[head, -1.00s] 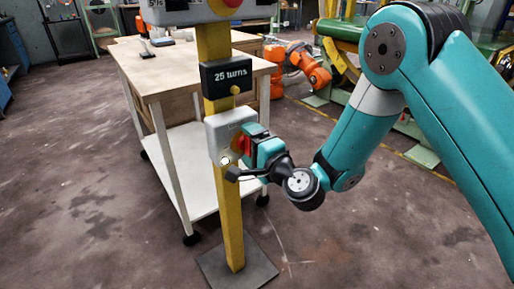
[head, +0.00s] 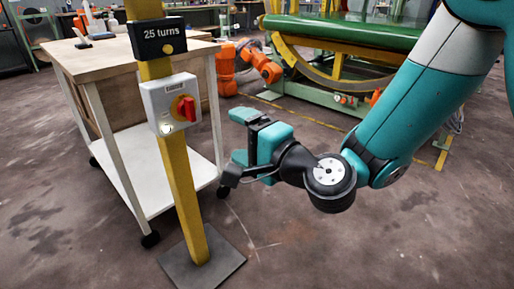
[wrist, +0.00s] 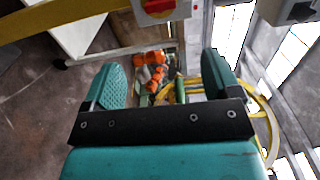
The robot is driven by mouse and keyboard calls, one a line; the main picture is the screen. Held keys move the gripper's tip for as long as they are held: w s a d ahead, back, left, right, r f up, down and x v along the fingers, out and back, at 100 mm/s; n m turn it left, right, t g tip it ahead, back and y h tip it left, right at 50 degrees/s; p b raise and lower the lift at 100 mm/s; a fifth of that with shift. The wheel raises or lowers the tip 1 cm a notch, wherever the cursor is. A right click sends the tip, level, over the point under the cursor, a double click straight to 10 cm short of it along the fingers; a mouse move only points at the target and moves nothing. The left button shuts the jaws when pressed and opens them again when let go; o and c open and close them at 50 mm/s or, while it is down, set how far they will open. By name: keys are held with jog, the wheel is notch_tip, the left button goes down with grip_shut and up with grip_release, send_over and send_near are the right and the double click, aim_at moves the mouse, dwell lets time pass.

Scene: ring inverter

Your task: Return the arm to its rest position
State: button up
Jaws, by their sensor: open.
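My teal arm comes in from the upper right of the head view, with my gripper (head: 236,140) at its end. My gripper is open and empty, to the right of the yellow post and apart from it. The wrist view shows the two teal fingers (wrist: 160,82) spread wide with nothing between them. A grey switch box (head: 152,100) with a red rotary knob (head: 186,109) on a yellow plate is fixed to the post. The knob (wrist: 157,6) also shows at the top edge of the wrist view.
The yellow post (head: 184,195) stands on a dark floor plate (head: 225,262) and bears a black "25 turns" sign (head: 158,38). A workbench (head: 110,62) with a white lower shelf stands behind it. An orange robot (head: 228,68) and green machine (head: 330,32) are farther back. Floor at front right is clear.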

jog(key=shift+d, duration=0.3)
jog(key=s+d+r+n+g, duration=0.1)
jog(key=s+r+n+g, duration=0.1)
jog(key=s+n+g, duration=0.8)
jog(key=s+d+f+n+g+h, duration=0.25)
jog(key=s+d+n+h, duration=0.5)
jog(key=d, duration=0.75)
notch_tip(320, 180, up, 37)
jog(key=s+m+h+p, duration=0.1)
jog(key=s+p, duration=0.2)
jog(key=p, duration=3.3)
jog(key=shift+f, duration=0.2)
jog(key=shift+c, duration=0.5)
